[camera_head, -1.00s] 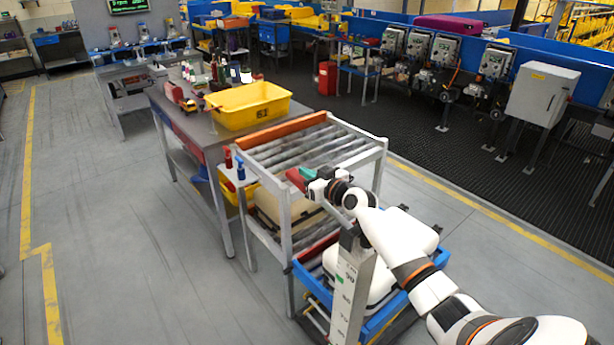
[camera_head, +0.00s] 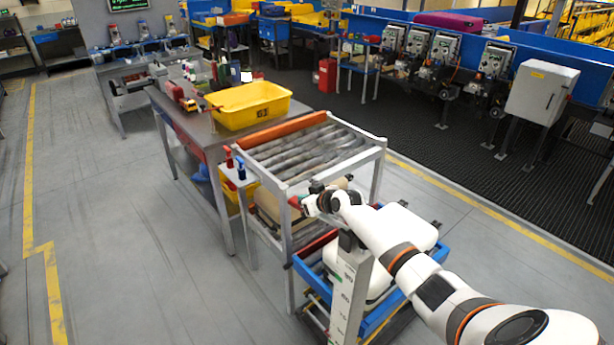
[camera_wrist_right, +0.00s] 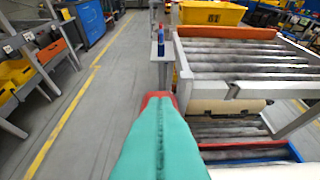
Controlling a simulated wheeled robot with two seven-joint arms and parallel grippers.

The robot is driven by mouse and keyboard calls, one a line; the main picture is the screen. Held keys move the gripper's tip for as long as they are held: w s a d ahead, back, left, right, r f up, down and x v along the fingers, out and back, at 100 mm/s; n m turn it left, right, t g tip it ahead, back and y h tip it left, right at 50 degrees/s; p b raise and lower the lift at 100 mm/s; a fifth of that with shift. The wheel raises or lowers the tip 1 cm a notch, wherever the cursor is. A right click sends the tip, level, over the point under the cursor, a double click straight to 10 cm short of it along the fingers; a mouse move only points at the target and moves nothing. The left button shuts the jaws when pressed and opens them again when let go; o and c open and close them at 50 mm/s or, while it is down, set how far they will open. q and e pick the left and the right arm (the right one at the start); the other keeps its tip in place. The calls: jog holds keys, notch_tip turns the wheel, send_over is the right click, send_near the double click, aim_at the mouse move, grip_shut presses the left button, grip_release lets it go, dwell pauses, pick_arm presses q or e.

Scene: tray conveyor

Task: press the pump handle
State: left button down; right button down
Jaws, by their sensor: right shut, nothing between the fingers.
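A red upright handle-like piece (camera_head: 229,157) and a blue one (camera_head: 240,168) stand on a small ledge at the left of the roller rack. I cannot tell for certain which is the pump handle. My left gripper is out of view.
The roller rack (camera_head: 262,150) has metal posts close to my right gripper. A blue crate (camera_head: 385,318) with a white case sits low beneath my arm. A yellow bin (camera_head: 248,108) stands on the table behind. Floor to the left is clear.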

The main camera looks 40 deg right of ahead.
jog(key=shift+s+a+f+g, duration=0.1)
jog(key=shift+s+f+g, duration=0.1)
jog(key=shift+f, duration=0.35)
jog(key=shift+s+f+g, duration=0.1)
jog(key=shift+f+g, duration=0.1)
jog(key=shift+f, duration=0.3)
jog(key=r+p, duration=0.1)
jog(key=r, duration=0.1)
jog(key=w+r+p, duration=0.1)
jog(key=r+p, duration=0.1)
jog(key=r, duration=0.1)
jog(key=shift+w, duration=0.1)
jog(key=shift+s, duration=0.35)
jog(key=b+v, duration=0.1)
jog(key=v, duration=0.7)
jog(key=shift+s+f+b, duration=0.1)
jog(key=shift+s+b, duration=0.05)
jog(key=shift+b, duration=0.2)
jog(key=shift+s+d+r, duration=0.2)
jog(key=shift+s+r, duration=0.15)
jog(key=shift+r, duration=0.1)
